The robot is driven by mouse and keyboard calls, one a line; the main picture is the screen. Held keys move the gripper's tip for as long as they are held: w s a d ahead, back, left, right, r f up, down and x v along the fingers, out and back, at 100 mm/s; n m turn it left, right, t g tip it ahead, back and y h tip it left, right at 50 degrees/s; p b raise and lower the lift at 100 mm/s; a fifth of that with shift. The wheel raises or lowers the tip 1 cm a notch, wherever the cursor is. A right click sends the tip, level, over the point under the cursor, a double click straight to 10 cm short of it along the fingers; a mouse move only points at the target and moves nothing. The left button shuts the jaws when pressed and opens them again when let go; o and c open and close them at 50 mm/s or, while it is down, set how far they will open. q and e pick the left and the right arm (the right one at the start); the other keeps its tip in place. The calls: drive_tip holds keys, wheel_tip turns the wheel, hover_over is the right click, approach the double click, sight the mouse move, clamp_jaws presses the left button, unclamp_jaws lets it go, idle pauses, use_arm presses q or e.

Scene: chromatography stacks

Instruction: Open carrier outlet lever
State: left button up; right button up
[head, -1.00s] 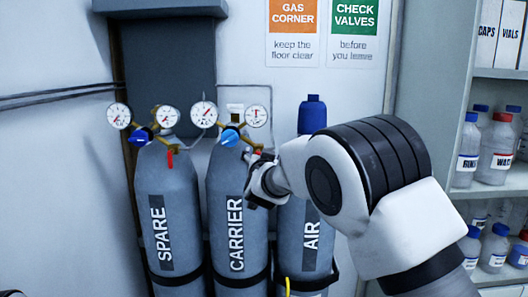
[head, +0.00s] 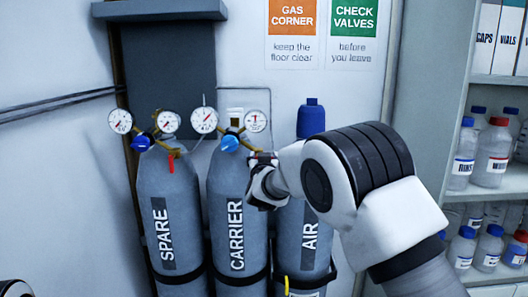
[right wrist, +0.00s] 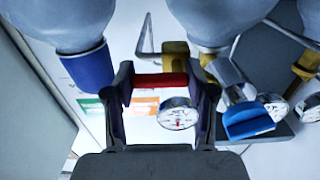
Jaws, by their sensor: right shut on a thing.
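The carrier cylinder (head: 222,178) is grey, labelled CARRIER, and stands between the SPARE and AIR cylinders. Its regulator has a blue knob (head: 229,143) and two round gauges (head: 255,121). My right gripper (head: 258,160) is at the regulator's right side, in front of the cylinder's shoulder. In the right wrist view, the red lever (right wrist: 160,80) spans the space between the two fingers of my right gripper (right wrist: 160,90), which is shut on it. The lever is hidden behind the gripper in the head view.
The spare cylinder (head: 165,195) stands left with its own red lever (head: 171,163) hanging down. The air cylinder (head: 310,215), with a blue cap (head: 311,118), stands close on the right behind my right arm. Shelves with bottles (head: 492,155) are farther right.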

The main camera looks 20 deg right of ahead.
drive_tip(key=o, duration=1.2)
drive_tip(key=shift+c, duration=0.2)
drive_tip(key=v, duration=0.7)
drive_tip(key=shift+s, duration=0.3)
drive_tip(key=shift+w, duration=0.1)
